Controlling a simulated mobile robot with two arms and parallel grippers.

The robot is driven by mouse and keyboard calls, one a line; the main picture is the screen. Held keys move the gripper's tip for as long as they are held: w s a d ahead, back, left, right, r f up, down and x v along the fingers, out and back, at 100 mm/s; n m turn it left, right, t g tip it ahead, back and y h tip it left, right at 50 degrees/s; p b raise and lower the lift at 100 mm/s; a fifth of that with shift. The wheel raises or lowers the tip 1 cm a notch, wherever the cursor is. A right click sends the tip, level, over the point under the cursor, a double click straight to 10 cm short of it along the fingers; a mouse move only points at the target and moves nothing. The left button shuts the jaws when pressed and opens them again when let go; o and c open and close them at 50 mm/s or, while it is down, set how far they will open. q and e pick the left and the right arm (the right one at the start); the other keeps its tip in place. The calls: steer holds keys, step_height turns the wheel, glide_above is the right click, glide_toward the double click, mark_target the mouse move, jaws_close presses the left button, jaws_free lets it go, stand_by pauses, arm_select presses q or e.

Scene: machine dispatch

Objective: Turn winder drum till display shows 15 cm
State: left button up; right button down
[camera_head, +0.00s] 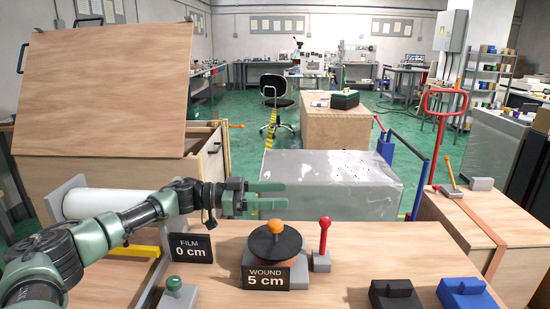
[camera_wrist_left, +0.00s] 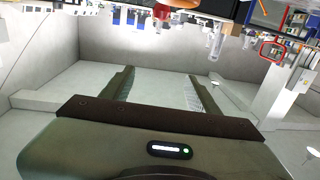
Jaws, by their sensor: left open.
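The winder drum (camera_head: 262,247) is a dark disc on a grey base on the table, with an orange knob (camera_head: 276,227) on top. The display in front of it (camera_head: 265,278) reads "WOUND 5 cm". Another display (camera_head: 190,248) reads "FILM 0 cm". My left gripper (camera_head: 284,195) is open and empty. In the head view it appears just above and behind the drum, apart from the knob. Its two spread fingers also show in the left wrist view (camera_wrist_left: 163,92), with nothing between them. My right gripper is not in view.
A red-knobbed lever (camera_head: 323,238) stands right of the drum. A green knob (camera_head: 175,285) is at the front left. A white roll (camera_head: 92,203) lies behind my left arm. Dark block (camera_head: 394,295) and blue block (camera_head: 467,294) sit at the front right. A grey box (camera_head: 330,180) stands behind the table.

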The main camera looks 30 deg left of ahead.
arm_select(q)
step_height(320, 180, up, 11)
steer(key=shift+p, duration=0.3)
steer(key=shift+r, duration=0.1)
steer(key=m+g+y+p, duration=0.8)
steer(key=m+y+p, duration=0.3)
steer(key=m, duration=2.5)
glide_toward(274, 223)
steer(key=p+x, duration=0.2)
steer(key=x, duration=0.5)
steer(key=shift+w+d+f, duration=0.2)
steer(key=shift+f, duration=0.05)
steer(key=shift+w+d+f, duration=0.1)
steer(key=shift+f, duration=0.5)
